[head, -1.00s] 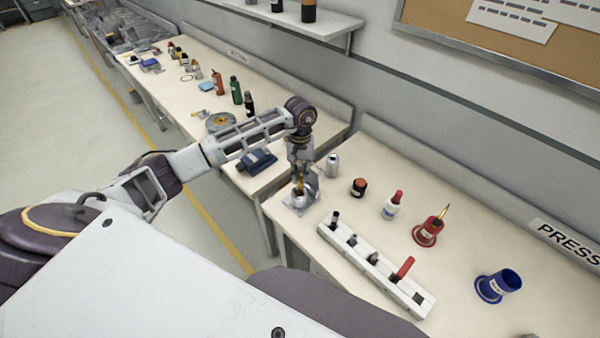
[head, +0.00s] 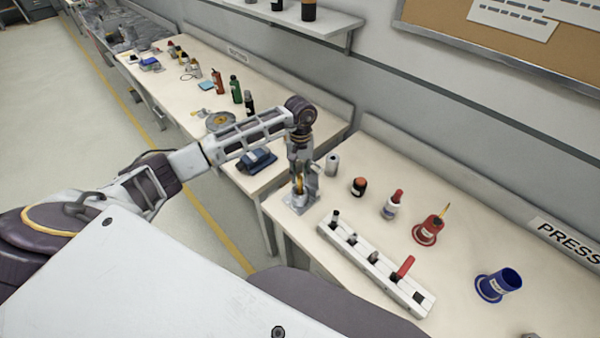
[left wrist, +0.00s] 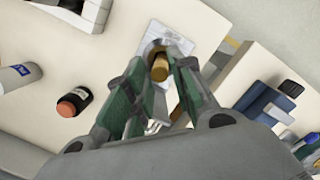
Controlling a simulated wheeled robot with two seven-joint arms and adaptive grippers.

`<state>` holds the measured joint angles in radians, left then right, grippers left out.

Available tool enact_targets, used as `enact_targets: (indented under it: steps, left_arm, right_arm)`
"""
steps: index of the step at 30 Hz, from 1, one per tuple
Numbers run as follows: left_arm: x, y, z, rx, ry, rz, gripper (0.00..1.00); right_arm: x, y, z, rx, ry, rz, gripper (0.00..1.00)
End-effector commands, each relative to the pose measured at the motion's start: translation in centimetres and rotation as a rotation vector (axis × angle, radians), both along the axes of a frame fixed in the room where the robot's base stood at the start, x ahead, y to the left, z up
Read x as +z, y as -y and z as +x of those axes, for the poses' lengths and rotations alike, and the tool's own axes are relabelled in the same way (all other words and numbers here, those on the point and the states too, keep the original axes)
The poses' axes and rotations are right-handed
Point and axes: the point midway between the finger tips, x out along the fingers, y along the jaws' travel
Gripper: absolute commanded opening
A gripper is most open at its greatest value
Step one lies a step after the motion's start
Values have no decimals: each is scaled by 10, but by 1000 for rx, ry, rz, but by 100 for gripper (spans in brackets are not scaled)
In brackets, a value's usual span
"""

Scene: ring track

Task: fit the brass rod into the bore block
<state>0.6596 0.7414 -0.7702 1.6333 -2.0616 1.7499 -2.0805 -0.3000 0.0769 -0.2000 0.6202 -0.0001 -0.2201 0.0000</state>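The brass rod (head: 299,183) stands at the bore block (head: 297,205), a grey metal block near the bench's left front corner. In the left wrist view the rod (left wrist: 160,68) shows from above, with its far end at the round bore of the pale block (left wrist: 177,40). How deep it sits is hidden. My left gripper (head: 303,172) points down over the block. In the left wrist view its green-padded fingers stand apart on both sides of the rod, with gaps showing beside it. My right gripper is not in view.
A white rack (head: 375,268) with several small parts lies right of the block. A white cylinder (head: 332,164), an orange-capped jar (head: 359,187), a red-capped bottle (head: 392,205), a red holder (head: 429,231) and a blue cup (head: 498,285) stand behind and beyond it.

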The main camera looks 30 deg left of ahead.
Motion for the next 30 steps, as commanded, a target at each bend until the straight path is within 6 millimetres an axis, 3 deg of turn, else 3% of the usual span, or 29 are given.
enact_targets:
  steps: [30]
  left_arm:
    - [100,-7,14,0,3,0,24]
  right_arm:
    - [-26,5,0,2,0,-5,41]
